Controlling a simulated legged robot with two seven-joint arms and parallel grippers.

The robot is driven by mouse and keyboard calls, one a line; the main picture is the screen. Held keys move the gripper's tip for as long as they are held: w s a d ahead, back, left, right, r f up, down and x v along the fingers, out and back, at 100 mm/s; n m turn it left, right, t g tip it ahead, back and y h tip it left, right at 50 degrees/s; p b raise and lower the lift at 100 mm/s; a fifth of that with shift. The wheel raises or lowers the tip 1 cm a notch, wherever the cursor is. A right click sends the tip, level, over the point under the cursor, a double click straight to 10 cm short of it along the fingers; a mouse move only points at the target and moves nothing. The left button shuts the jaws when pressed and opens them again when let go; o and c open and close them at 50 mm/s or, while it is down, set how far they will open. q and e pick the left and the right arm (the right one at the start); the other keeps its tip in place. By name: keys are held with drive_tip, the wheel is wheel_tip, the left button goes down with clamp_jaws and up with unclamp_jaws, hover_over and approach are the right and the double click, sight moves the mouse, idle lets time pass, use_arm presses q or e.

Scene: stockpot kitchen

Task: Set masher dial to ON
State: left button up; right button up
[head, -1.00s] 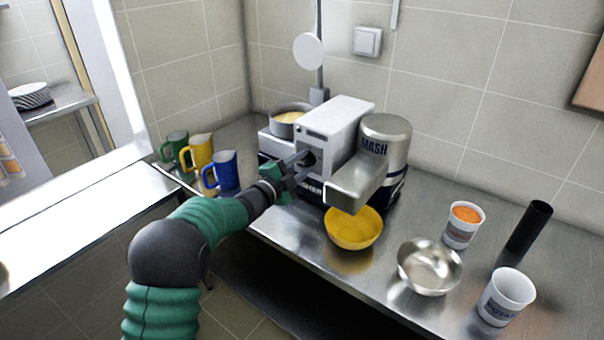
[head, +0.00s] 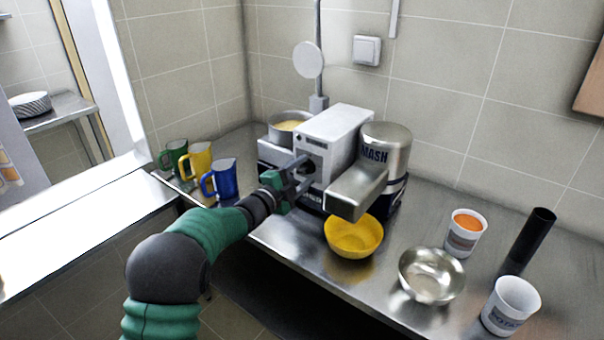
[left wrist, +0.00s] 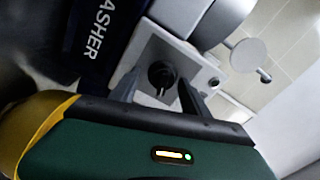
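The masher (head: 335,124) is a grey and dark-blue machine with a steel cylinder marked MASH (head: 386,142), standing on the steel counter. Its dial (left wrist: 162,75) is a small black knob on a pale front panel (left wrist: 150,50) in the left wrist view. My left gripper (head: 302,174) is in front of that panel. In the left wrist view its two fingers (left wrist: 157,88) are apart, one on each side of the dial, with gaps visible. The dial's setting is too small to read. My right gripper is not in view.
A yellow bowl (head: 353,240) sits below the masher's spout. Blue (head: 223,179), yellow and green mugs stand left of my gripper. A metal bowl (head: 431,277), two white cups and a black cylinder (head: 530,238) are to the right. A pot (head: 286,125) is behind.

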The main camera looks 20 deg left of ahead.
use_arm(q)
drive_tip(key=v, duration=1.7)
drive_tip(key=shift+w, duration=0.1)
